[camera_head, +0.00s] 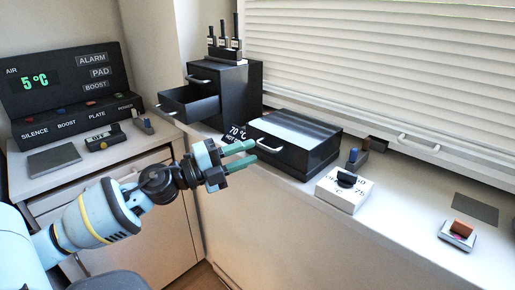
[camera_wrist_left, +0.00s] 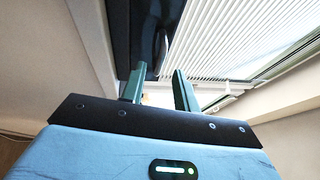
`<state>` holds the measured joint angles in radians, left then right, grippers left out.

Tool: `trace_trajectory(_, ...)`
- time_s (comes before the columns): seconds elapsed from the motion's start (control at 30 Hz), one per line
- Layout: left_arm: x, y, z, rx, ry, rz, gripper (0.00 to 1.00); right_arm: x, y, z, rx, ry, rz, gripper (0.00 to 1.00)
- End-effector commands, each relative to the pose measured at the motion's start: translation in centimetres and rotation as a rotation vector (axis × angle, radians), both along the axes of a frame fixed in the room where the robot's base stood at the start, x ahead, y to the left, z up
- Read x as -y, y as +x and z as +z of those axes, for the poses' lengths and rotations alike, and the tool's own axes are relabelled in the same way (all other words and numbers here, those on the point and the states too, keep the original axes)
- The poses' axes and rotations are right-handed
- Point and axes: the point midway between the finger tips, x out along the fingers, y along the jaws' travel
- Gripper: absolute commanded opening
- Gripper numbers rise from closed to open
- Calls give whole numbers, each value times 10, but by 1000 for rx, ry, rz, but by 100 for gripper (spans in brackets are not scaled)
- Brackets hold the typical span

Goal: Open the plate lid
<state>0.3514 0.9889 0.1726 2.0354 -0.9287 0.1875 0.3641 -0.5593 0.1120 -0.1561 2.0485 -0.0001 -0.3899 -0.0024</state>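The plate is a black box (camera_head: 312,160) with a dark, glossy lid (camera_head: 296,128), closed, on the white counter. A pale bar handle (camera_head: 269,147) is on its front left. My left gripper (camera_head: 255,151) is open, its two green fingers apart and pointing at the handle from the left. The fingertips look close to the handle; I cannot tell whether they touch it. In the left wrist view the gripper (camera_wrist_left: 158,80) shows nothing clearly between its fingers, with a dark surface behind them. My right gripper is not in view.
A black cabinet (camera_head: 240,87) with its drawer (camera_head: 193,106) pulled out stands behind left. A white dial box (camera_head: 343,191) is right of the plate. A black control panel (camera_head: 65,82) is at left. White blinds (camera_head: 390,60) with a handle hang behind the counter.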

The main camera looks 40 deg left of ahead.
Motion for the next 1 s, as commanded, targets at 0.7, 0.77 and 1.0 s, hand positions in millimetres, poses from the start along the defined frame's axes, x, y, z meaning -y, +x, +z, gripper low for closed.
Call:
trace_trajectory(0.7, 16, 30, 5, 0, 1, 0, 31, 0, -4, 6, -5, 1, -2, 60)
trace_trajectory(0.77, 16, 30, 5, 0, 1, 0, 31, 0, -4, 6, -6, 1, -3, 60)
trace_trajectory(1.0, 16, 30, 5, 0, 1, 0, 3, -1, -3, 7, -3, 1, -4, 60)
